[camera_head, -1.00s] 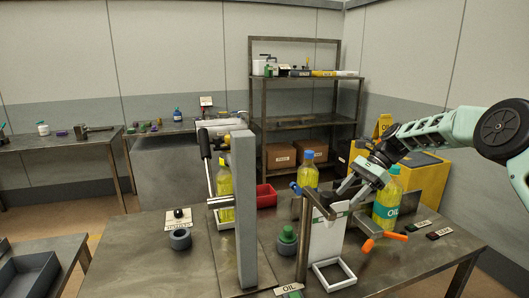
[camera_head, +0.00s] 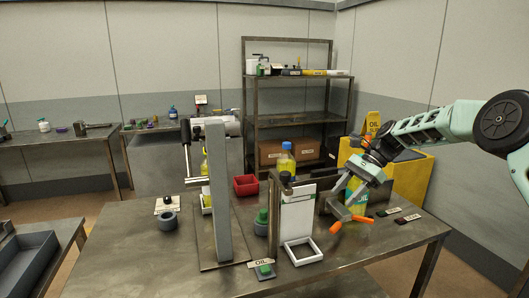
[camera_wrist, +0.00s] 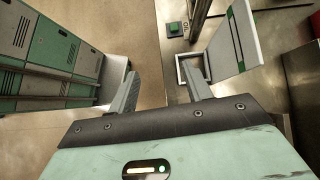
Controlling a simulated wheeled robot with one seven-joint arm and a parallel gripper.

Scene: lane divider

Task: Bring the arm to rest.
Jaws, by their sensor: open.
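My arm (camera_head: 425,127) comes in from the right edge and reaches left and down over the table's right part. My gripper (camera_head: 342,196) is at its end, pointing down, near the white upright panel (camera_head: 296,217) and the yellow oil bottle (camera_head: 357,190). In the wrist view my gripper (camera_wrist: 163,88) has its two grey fingers spread, with nothing between them but bare floor and table edge. Whether a finger touches anything is unclear in the head view.
The steel table (camera_head: 130,262) carries a tall grey post (camera_head: 220,190), a red bin (camera_head: 246,186), a second bottle (camera_head: 285,160), and an orange-handled item (camera_head: 350,224) close to my gripper. A yellow cabinet (camera_head: 412,180) stands behind my arm. The table's front left is clear.

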